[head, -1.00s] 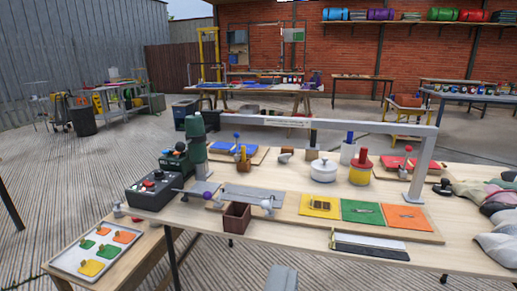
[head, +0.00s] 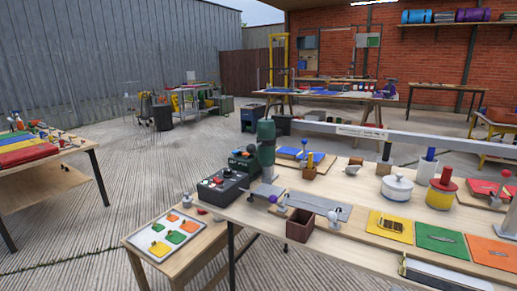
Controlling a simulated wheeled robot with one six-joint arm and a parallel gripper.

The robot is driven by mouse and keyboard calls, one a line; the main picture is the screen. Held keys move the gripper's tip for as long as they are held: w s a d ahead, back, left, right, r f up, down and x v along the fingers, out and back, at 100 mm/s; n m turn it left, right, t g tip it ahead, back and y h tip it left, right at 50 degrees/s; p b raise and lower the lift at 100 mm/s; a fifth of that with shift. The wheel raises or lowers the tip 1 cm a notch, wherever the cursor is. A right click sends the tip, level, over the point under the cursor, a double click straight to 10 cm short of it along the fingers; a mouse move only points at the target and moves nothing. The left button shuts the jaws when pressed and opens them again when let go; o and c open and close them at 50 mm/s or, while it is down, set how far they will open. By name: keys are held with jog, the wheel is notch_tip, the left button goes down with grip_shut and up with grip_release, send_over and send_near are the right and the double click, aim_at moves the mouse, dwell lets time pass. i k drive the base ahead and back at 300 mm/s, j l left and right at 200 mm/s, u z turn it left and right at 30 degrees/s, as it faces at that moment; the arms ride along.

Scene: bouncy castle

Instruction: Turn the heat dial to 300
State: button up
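A dark control box (head: 222,187) stands at the left end of the near workbench, with small red and pale knobs on its top. I cannot tell which knob, if any, is the heat dial, and no number such as 300 is readable. A smaller dark unit (head: 242,162) with blue and red parts sits just behind it, next to a green upright machine (head: 266,143). My gripper does not show in the current head view.
The workbench (head: 345,262) also holds a brown open box (head: 300,225), yellow, green and orange panels, and a white pot (head: 397,187). A lower side table bears a white tray (head: 148,244). Another table (head: 45,160) stands left. Ribbed floor between them is open.

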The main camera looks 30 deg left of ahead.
aim_at(228, 173)
jog(key=i+j+u, duration=0.2)
jog(key=i+u, duration=0.15)
jog(key=i, duration=0.2)
jog(key=i+j+u, duration=0.1)
jog(key=i+u, duration=0.2)
jog(key=i, duration=0.25)
